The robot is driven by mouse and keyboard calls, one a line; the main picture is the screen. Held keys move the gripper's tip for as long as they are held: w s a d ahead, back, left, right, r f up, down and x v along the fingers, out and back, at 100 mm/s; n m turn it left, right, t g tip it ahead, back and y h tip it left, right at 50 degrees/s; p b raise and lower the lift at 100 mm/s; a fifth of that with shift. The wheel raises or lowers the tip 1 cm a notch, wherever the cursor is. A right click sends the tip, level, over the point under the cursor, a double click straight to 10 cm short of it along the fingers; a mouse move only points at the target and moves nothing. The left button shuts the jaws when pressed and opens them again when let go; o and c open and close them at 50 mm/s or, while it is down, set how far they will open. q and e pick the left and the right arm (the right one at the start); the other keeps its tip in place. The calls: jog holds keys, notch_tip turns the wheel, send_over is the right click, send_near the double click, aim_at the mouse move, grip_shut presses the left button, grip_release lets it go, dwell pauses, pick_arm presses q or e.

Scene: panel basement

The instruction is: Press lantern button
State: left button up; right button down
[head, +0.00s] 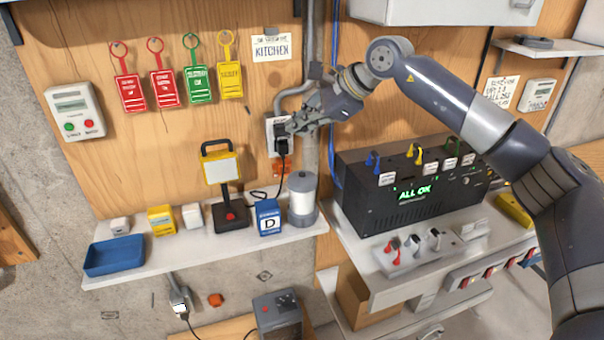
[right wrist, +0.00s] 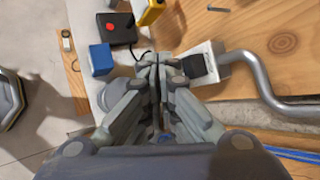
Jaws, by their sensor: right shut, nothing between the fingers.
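The lantern (head: 221,172) stands on the wall shelf, with a pale lamp panel, yellow edging and a black handle. Its black base (head: 238,223) carries a red button (head: 230,216). The button (right wrist: 110,27) also shows in the right wrist view, at the upper left and apart from my fingers. My right gripper (head: 291,128) is shut and empty, up and to the right of the lantern, in front of the wall outlet. In the right wrist view its fingertips (right wrist: 153,62) are together, left of the outlet's black plug (right wrist: 194,66). Whether they touch the cable is unclear.
A black power unit (head: 420,185) sits on the right bench. Tags (head: 197,83) hang above.

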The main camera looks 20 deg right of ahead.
jog(key=shift+f, duration=0.15)
jog(key=b, duration=0.6)
send_over(301, 178)
notch_tip(301, 178, down, 9)
jog(key=shift+w+r, duration=0.15)
jog(key=shift+r, duration=0.05)
jog(key=shift+p, duration=0.3)
dwell(0.6)
jog(key=shift+f+b, duration=0.35)
jog(key=shift+b, duration=0.15)
jog(key=shift+f+b, duration=0.4)
jog(key=shift+f, duration=0.05)
dwell(0.4)
dwell(0.3)
jog(key=shift+r+p, duration=0.45)
jog(key=shift+r, duration=0.35)
